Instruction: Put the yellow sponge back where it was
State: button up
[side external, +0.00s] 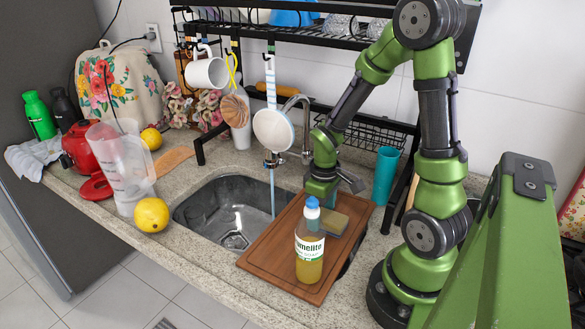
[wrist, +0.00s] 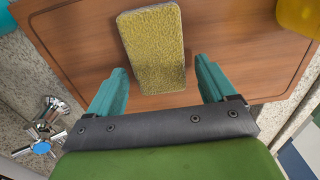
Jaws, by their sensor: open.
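The yellow sponge (wrist: 153,48) lies flat on the brown wooden cutting board (wrist: 70,38), which bridges the right part of the sink. In the side view the sponge (side external: 333,222) looks olive-grey, and the soap bottle partly hides it. My gripper (wrist: 161,68) is open and empty, with teal fingers. In the wrist view the sponge's near end shows between the fingertips, with a gap on each side. In the side view my gripper (side external: 322,196) is low over the board's far part, behind the bottle; its fingertips are hard to make out there.
A soap bottle (side external: 309,250) with a blue cap stands on the board (side external: 262,252), close to the sponge. The faucet (side external: 296,135) runs water into the sink (side external: 215,210). A teal cup (side external: 385,175) stands right of the board. A rack (side external: 330,38) with hanging utensils spans above.

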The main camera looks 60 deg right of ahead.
notch_tip(320, 180, up, 12)
jog(key=f, duration=0.1)
jog(key=s+a+r+m+t+y, duration=0.1)
jog(key=a+r+m+t+y, duration=0.1)
jog(key=a+r+m+t, duration=0.2)
jog(key=a+r+t, duration=0.3)
jog(key=a+r, duration=0.3)
jog(key=a, duration=0.4)
jog(key=shift+s+r, duration=0.2)
jog(key=shift+r, duration=0.15)
jog(key=shift+o, duration=0.4)
